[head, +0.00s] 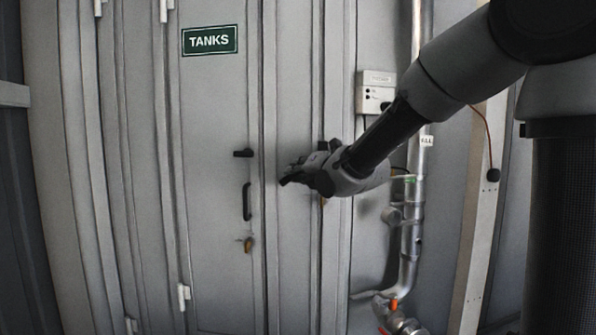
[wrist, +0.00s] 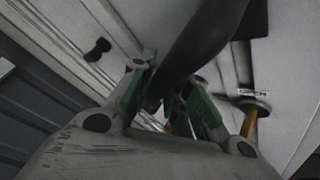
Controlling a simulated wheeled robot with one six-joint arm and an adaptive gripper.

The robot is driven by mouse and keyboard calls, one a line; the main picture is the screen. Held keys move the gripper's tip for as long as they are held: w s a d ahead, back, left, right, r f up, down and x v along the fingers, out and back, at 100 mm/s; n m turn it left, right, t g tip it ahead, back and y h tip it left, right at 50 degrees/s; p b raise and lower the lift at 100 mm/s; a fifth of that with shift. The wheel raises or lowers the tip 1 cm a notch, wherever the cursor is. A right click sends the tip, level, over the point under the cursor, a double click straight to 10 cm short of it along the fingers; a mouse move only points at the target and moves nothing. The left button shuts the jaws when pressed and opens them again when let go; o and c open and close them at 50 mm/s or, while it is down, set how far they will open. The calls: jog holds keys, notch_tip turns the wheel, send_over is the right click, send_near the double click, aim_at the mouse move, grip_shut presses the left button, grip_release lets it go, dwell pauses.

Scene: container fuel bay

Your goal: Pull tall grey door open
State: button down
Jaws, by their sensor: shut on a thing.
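Tall grey door panels fill the wall in the head view. One tall grey door (head: 215,120) bears a green TANKS sign (head: 210,40). At its right edge are a black lever (head: 243,153), a black pull handle (head: 247,202) and a brass-coloured fitting (head: 248,243). My gripper (head: 290,176) is to the right of these, in front of the neighbouring grey panel. In the wrist view, my gripper (wrist: 172,98) is shut on a thick black handle (wrist: 205,35), which passes between its green-padded fingers. The gripped part is mostly hidden in the head view.
A grey control box (head: 376,92) and a silver pipe (head: 411,240) with valves stand right of my gripper. White hinges, one low (head: 184,297), stick out at left. In the wrist view, a yellow fitting (wrist: 249,122) and a black knob (wrist: 97,50) flank my gripper.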

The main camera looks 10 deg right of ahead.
jog(key=c, duration=1.4)
grip_release()
jog(key=shift+d+f, duration=0.2)
jog(key=shift+f, duration=0.05)
jog(key=shift+o, duration=0.2)
jog(key=shift+s+d+r, duration=0.1)
jog(key=shift+s+r, duration=0.05)
jog(key=shift+s, duration=0.05)
jog(key=v, duration=1.1)
jog(key=shift+s, duration=0.25)
